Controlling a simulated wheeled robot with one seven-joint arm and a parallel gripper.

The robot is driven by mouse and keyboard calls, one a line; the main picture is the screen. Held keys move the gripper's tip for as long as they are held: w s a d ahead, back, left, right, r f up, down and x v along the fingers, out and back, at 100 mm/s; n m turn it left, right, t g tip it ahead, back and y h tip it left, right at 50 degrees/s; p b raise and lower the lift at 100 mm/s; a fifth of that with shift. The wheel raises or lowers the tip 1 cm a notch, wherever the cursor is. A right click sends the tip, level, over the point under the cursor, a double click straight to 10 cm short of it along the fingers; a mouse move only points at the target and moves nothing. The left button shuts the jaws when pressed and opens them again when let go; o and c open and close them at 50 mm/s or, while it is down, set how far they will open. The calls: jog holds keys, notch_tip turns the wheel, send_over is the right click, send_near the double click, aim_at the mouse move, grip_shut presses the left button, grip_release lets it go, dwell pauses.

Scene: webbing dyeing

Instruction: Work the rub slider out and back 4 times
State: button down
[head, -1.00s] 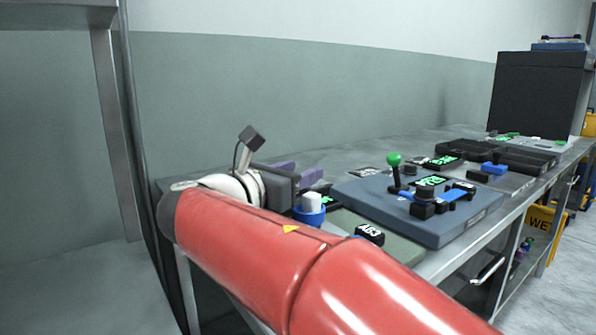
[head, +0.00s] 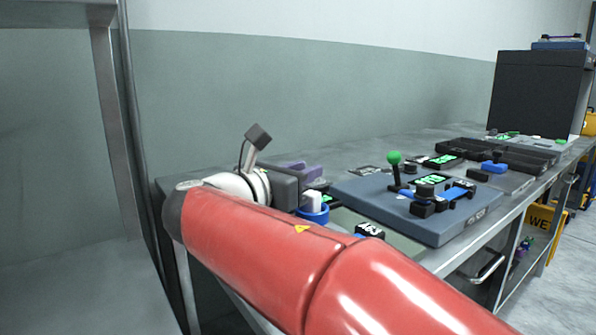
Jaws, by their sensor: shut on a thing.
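My gripper (head: 303,170) is at the left end of the bench, with a dark grey body and purple finger parts showing. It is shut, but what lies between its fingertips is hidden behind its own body. The rub slider cannot be clearly made out; the gripper's hold on it is not directly visible. A white block (head: 313,201) with a blue round base (head: 315,214) shows just right of the gripper body. A grey-green plate (head: 398,245) with a dark label (head: 369,231) lies partly hidden behind my red arm.
A blue-grey console (head: 440,226) with a green-knobbed lever (head: 394,159) stands right of the gripper. Dark trays (head: 515,152) and a black cabinet (head: 540,92) are farther along the bench. A metal post (head: 118,120) rises at left; the wall is behind.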

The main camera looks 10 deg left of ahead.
jog(key=s+d, duration=0.6)
jog(key=d, duration=0.1)
jog(key=shift+s+d+b, duration=0.1)
jog(key=shift+d+b, duration=0.1)
jog(key=shift+b, duration=0.15)
jog(key=shift+s+d, duration=0.25)
jog(key=shift+f, duration=0.1)
jog(key=c, duration=1.2)
grip_release()
jog(key=shift+s+d, duration=0.1)
jog(key=shift+v, duration=3.95)
